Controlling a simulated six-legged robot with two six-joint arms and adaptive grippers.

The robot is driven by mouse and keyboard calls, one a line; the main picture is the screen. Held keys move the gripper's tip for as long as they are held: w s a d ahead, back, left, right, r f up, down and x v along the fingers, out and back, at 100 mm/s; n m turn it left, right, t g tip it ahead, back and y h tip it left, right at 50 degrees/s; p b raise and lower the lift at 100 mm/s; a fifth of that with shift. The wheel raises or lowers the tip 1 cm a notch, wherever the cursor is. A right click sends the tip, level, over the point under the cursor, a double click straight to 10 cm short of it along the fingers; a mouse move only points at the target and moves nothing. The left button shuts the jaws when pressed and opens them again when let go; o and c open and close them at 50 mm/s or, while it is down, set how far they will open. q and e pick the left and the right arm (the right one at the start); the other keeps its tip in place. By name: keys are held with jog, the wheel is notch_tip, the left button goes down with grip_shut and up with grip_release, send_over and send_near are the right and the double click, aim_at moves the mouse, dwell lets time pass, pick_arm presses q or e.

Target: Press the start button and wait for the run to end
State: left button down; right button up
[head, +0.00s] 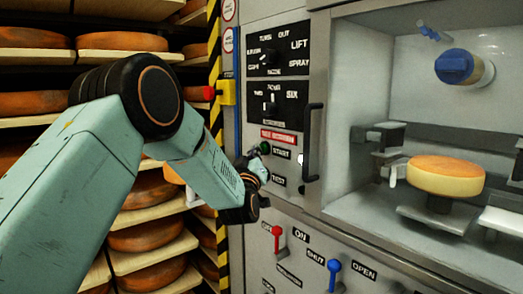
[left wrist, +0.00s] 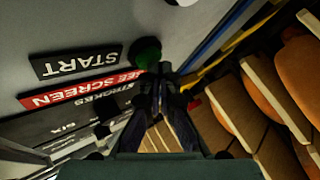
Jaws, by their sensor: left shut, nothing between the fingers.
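The green start button (head: 265,148) sits on the grey machine panel, left of its START label (head: 282,152). In the left wrist view the green button (left wrist: 146,51) is just beyond my fingertips, beside the upside-down START label (left wrist: 78,65). My left gripper (head: 256,158) is shut and empty, its tips right at the button. Whether they touch it I cannot tell. A cheese wheel (head: 446,178) rests on a support in the machine's bay. My right gripper is not in view.
A TEST label (head: 278,180) lies below START, and selector dials are above. A vertical door handle (head: 313,143) stands to the right. Red (head: 277,237) and blue (head: 334,272) levers are lower down. Shelves of cheese wheels (head: 148,235) fill the left.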

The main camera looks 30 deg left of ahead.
pick_arm(q)
jog(key=shift+w, duration=0.2)
dwell(0.3)
jog(key=shift+s, duration=0.15)
jog(key=shift+s+a, duration=0.25)
jog(key=shift+s, duration=0.4)
jog(key=shift+s+a+p, duration=0.25)
jog(key=shift+s+a, duration=0.1)
jog(key=shift+s, duration=0.4)
jog(key=shift+s+a+p, duration=0.25)
jog(key=shift+s+a, duration=0.05)
jog(key=shift+s, duration=0.5)
jog(key=shift+s+a+p, duration=0.25)
jog(key=shift+s+a, duration=0.1)
jog(key=shift+s, duration=0.4)
